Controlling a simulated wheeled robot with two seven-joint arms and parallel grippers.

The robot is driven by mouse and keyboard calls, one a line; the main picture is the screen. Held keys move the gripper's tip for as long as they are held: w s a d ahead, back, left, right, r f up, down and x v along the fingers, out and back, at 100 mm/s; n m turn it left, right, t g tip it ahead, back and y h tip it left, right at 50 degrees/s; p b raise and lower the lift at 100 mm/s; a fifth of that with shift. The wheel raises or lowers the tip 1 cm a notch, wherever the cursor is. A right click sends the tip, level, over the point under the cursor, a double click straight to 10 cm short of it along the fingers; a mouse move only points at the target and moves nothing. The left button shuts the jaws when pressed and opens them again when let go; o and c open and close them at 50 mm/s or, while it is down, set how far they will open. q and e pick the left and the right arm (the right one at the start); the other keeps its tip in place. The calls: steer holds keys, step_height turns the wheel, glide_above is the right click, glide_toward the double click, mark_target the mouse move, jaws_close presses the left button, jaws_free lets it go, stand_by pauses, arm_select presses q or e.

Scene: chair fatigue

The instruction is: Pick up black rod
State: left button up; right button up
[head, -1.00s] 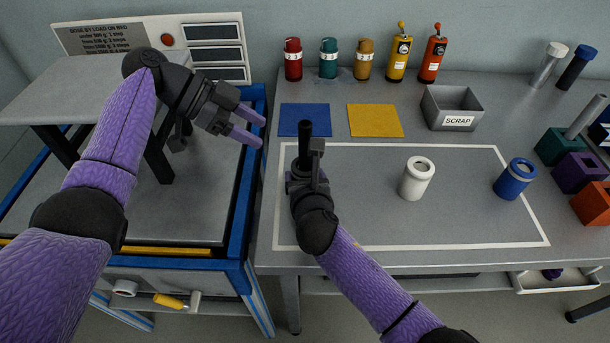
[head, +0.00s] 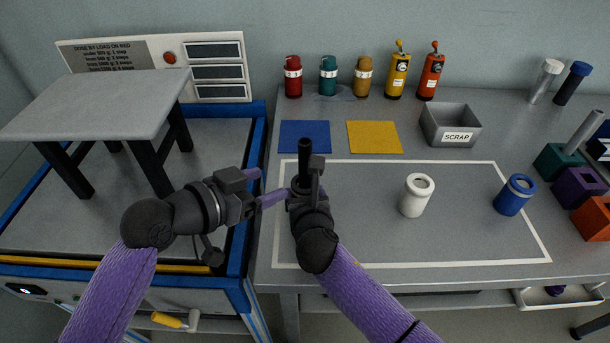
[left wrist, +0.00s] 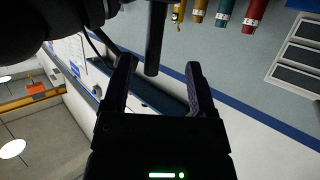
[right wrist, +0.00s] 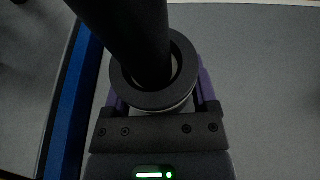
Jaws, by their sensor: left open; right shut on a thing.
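The black rod (head: 304,157) stands up out of a canister with a dark ring-shaped collar (right wrist: 118,85). My right gripper (head: 304,188) is shut on this canister and holds it near the left edge of the white-outlined area. In the right wrist view the rod (right wrist: 130,30) rises through the collar's opening; its lower end is hidden inside. My left gripper (head: 265,187) is open, just left of the right gripper, with its fingers pointing toward the rod. In the left wrist view the end of the rod (left wrist: 154,45) shows between the open fingers, and I see no contact.
A white canister (head: 416,196) and a blue canister (head: 513,196) stand to the right. Behind are blue (head: 304,136) and yellow (head: 374,137) mats and a scrap bin (head: 450,128). A grey stool (head: 95,104) stands on the blue-framed rig at left.

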mark_target(300, 173)
arm_select(q)
steer(key=x, duration=0.8)
steer(key=shift+d+r, duration=0.1)
steer(key=shift+d, duration=0.3)
jaws_close()
